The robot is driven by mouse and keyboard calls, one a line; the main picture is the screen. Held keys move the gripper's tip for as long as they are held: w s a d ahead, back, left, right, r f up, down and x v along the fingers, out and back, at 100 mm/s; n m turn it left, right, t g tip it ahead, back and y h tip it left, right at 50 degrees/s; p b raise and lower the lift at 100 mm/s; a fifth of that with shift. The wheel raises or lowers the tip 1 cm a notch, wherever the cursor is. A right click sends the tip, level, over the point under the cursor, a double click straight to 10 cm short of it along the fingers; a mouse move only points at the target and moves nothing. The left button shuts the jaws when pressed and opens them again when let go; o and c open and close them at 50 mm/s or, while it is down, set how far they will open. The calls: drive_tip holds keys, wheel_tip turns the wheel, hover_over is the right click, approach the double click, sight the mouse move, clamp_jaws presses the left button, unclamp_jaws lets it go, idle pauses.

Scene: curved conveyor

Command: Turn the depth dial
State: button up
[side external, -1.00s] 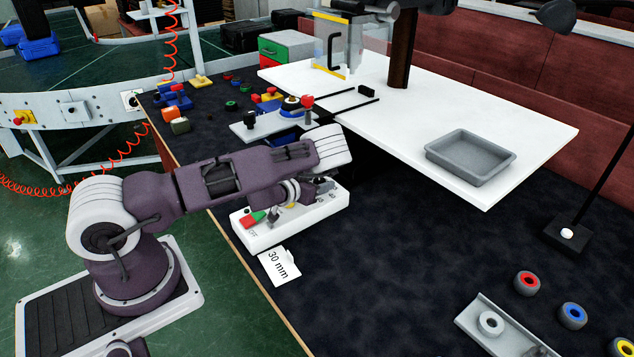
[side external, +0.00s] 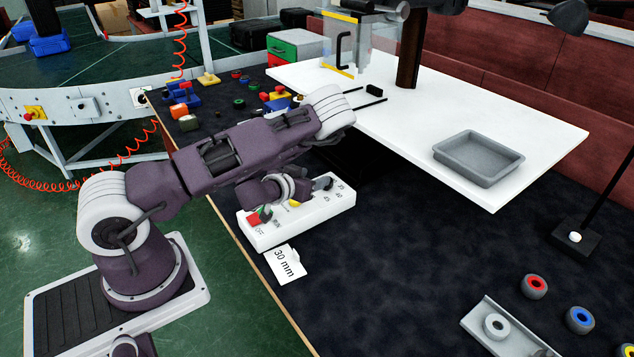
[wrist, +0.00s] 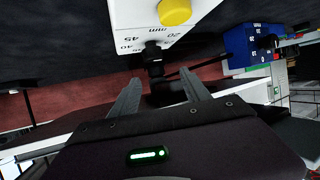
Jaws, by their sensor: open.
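The white control box (side external: 290,222) lies on the dark mat in front of my arm. A dark depth dial (side external: 322,184) stands at its right end, beside printed numbers such as 35, 40 and 45. My gripper (wrist: 160,76) is open, with its two fingers apart and nothing between them. In the wrist view the black dial (wrist: 153,54) is just beyond the fingertips, roughly in line with the gap. Its pointer setting is too small to tell. A white card (side external: 286,265) reading "30 mm" lies by the box's front side.
A red and green switch (side external: 259,217) and a yellow button (wrist: 174,12) are also on the box. A white table (side external: 470,118) with a grey tray (side external: 478,157) stands behind. Coloured rings and a holder (side external: 505,330) lie at the front right. The mat between is clear.

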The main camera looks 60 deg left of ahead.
drive_tip(key=d+r+n+g, duration=0.2)
drive_tip(key=d+r, duration=0.1)
drive_tip(key=r, duration=0.4)
drive_tip(key=d+r+n+g, duration=0.1)
drive_tip(key=d+r+g, duration=0.15)
drive_tip(key=r, duration=0.55)
drive_tip(key=s+d+r+m+g+h, duration=0.1)
drive_tip(key=s+d+r+m+h, duration=0.15)
drive_tip(key=s+d+r, duration=0.55)
drive_tip(key=s+d+r+m+g+h, duration=0.15)
drive_tip(key=s+d+r+h, duration=0.4)
drive_tip(key=s, duration=0.55)
drive_tip(key=w+a+f+n+g+y, duration=0.1)
drive_tip(key=w+a+f+n+g, duration=0.15)
drive_tip(key=w+f+n, duration=0.4)
drive_tip(key=w+a+f+n+g+y, duration=0.1)
drive_tip(key=w+a+f+n+y, duration=0.2)
drive_tip(key=w, duration=0.7)
drive_tip(key=w+a+f+n+y, duration=0.1)
drive_tip(key=w+a+f, duration=0.2)
drive_tip(key=a+f, duration=0.2)
drive_tip(key=w+a+f+n+g+y, duration=0.1)
drive_tip(key=a+f, duration=0.4)
drive_tip(key=f, duration=0.5)
drive_tip(key=w+a+f+n+g+y, duration=0.1)
drive_tip(key=w+a+f+n, duration=0.2)
drive_tip(key=f, duration=0.4)
drive_tip(key=shift+w+a+f, duration=0.25)
drive_tip(key=shift+w+a, duration=0.65)
drive_tip(key=shift+w, duration=0.1)
